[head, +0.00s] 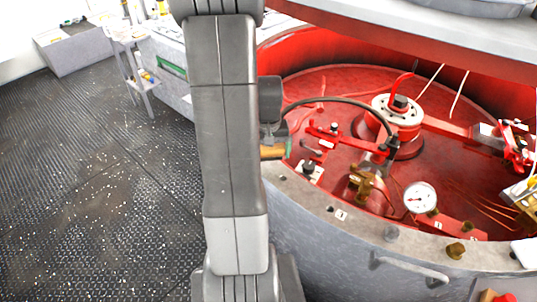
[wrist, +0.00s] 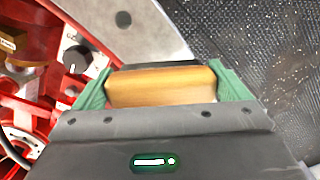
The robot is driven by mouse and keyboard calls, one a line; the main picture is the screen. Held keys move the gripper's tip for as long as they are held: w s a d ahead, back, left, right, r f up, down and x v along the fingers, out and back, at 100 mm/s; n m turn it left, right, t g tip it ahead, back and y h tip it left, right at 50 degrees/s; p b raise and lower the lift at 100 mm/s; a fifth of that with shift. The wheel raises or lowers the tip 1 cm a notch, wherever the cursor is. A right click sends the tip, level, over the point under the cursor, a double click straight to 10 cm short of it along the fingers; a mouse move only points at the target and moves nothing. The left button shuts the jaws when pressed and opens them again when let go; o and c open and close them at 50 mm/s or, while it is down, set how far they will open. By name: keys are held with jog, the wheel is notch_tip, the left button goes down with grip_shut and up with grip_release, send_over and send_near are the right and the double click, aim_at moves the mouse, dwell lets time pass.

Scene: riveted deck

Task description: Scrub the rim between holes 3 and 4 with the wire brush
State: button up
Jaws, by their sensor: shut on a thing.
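My gripper (wrist: 163,82) has green fingers and is shut on the wire brush (wrist: 160,90), gripping its wooden body from both sides. The brush's wood also shows in the head view (head: 272,152), beside my arm link at the inner edge of the rim. Its bristles are hidden, and I cannot tell whether they touch anything. The grey rim (head: 310,198) curves around the red well. Dark holes show in it near my arm, and a small number tag (head: 341,215) sits farther right. The wrist view shows the rim (wrist: 150,45) with one hole beyond the brush. My arm hides the rim's left part.
Inside the red well are a pressure gauge (head: 420,197), a brass valve (head: 362,185), a central hub (head: 397,110) and a black hose. A grey lid overhangs the back. Dark flooring (head: 100,190) at left is open.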

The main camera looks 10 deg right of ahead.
jog(key=shift+w+r+p, duration=0.15)
jog(key=shift+r+p, duration=0.15)
jog(key=shift+r, duration=0.3)
jog(key=shift+r+p, duration=1.15)
jog(key=shift+r, duration=0.5)
jog(key=shift+f, duration=0.1)
